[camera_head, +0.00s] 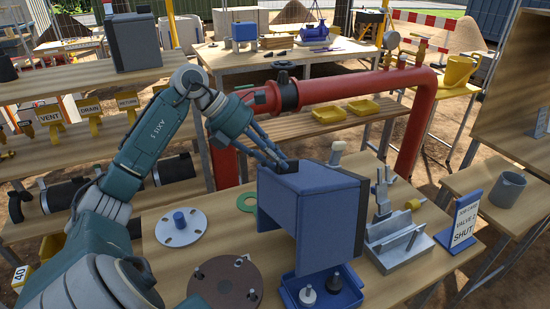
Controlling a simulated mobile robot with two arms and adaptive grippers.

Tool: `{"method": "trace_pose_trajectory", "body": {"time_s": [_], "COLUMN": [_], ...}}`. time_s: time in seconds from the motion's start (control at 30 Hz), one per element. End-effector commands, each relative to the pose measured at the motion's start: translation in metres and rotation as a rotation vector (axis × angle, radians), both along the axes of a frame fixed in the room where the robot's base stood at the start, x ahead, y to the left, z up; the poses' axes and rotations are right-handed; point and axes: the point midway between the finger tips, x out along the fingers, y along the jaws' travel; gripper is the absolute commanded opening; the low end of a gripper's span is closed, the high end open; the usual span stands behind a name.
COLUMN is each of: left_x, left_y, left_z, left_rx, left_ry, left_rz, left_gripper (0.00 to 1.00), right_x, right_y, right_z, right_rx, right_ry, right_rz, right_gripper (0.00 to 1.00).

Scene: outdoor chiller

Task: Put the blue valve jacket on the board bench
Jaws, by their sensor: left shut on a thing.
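The blue valve jacket (300,208) is a large, box-like cover with an open, hollow underside and a dark panel at its right. It hangs over the near wooden workbench (165,263), in front of the red pipe. I cannot tell whether any part of it touches the bench. My left gripper (286,165) comes in from the left and is shut on the jacket's top left edge. A plank bench (376,113) stands beyond, beneath the red pipe; I cannot tell if it is the board bench. My right gripper is not in view.
A blue tray (347,296) with small knobs, a grey flange (181,235), a brown disc (226,285) and a metal clamp fixture (400,247) surround the jacket. The red pipe (350,86) with a black valve crosses behind. Yellow trays (328,115) lie on the plank bench.

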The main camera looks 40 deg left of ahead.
Motion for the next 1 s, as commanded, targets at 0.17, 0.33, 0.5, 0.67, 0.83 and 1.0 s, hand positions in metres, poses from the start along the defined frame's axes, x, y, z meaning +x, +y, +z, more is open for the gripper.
{"method": "trace_pose_trajectory", "body": {"time_s": [0.17, 0.33, 0.5, 0.67, 0.83, 1.0], "left_x": [0.001, 0.001, 0.000, 0.000, 0.000, -0.011], "left_y": [0.000, 0.000, 0.000, 0.000, 0.000, 0.012], "left_z": [0.000, -0.002, -0.003, -0.003, 0.001, 0.012], "left_rx": [-0.001, -0.001, 0.000, 0.000, -0.001, 0.004], "left_ry": [-0.006, -0.005, -0.002, -0.001, -0.002, -0.004], "left_rz": [0.001, 0.000, 0.000, 0.000, -0.001, 0.002], "left_gripper": [0.00, 0.00, 0.38, 0.38, 0.38, 0.38], "right_x": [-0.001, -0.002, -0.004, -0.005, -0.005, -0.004], "right_y": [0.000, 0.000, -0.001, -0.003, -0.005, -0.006], "right_z": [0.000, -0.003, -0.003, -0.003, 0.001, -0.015], "right_rx": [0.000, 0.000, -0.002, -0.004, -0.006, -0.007], "right_ry": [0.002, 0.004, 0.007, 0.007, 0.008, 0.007], "right_rz": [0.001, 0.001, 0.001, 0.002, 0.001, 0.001], "right_gripper": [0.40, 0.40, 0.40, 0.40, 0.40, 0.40]}}
